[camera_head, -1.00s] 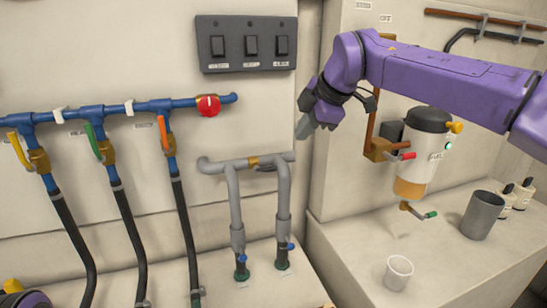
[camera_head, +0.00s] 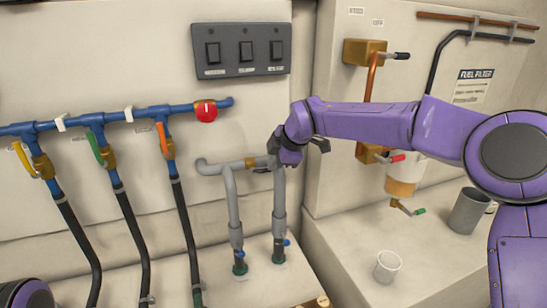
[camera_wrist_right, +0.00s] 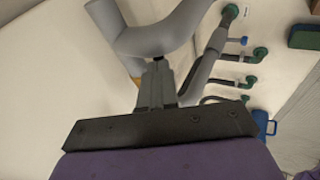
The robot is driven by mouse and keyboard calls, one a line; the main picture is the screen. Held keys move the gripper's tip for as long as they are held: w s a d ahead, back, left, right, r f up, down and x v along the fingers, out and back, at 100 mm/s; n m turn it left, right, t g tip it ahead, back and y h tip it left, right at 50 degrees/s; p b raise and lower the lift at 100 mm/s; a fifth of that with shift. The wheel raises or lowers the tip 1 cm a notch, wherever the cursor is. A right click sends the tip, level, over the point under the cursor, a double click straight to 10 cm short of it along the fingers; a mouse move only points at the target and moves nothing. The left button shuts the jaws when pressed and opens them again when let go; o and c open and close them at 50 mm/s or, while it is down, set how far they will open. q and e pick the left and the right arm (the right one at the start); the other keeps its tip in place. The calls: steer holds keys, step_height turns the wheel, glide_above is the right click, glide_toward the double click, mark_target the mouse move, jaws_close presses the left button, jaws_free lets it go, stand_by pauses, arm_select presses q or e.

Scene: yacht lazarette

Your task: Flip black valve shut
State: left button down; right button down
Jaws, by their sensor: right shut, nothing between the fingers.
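A brass valve body (camera_head: 250,162) sits on the grey horizontal pipe, with a dark handle (camera_head: 262,170) just below it, partly hidden by my right gripper. My right gripper (camera_head: 272,158) is shut and empty at the right end of this pipe, beside the handle. In the right wrist view, its closed fingers (camera_wrist_right: 158,82) point at the grey pipe (camera_wrist_right: 160,35). A small dark piece shows at the fingertips; contact cannot be told. Another black lever (camera_head: 402,55) sticks out rightward from a brass block (camera_head: 364,52) at the upper right. My left gripper is not in view.
Blue pipe with yellow, green and orange levers and a red knob (camera_head: 206,111) lies left. A switch panel (camera_head: 242,50) hangs above. A white cup (camera_head: 388,266) and grey mug (camera_head: 468,211) stand on the right ledge.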

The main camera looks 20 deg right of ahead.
steer(key=shift+w+f, duration=0.2)
steer(key=shift+f, duration=0.15)
steer(key=y+b, duration=0.1)
steer(key=f+m+y+b, duration=0.1)
steer(key=b, duration=0.1)
steer(key=shift+d+y, duration=0.25)
steer(key=shift+y, duration=0.05)
steer(key=shift+a+r, duration=0.1)
steer(key=shift+r, duration=0.05)
steer(key=shift+a, duration=0.1)
steer(key=shift+r, duration=0.15)
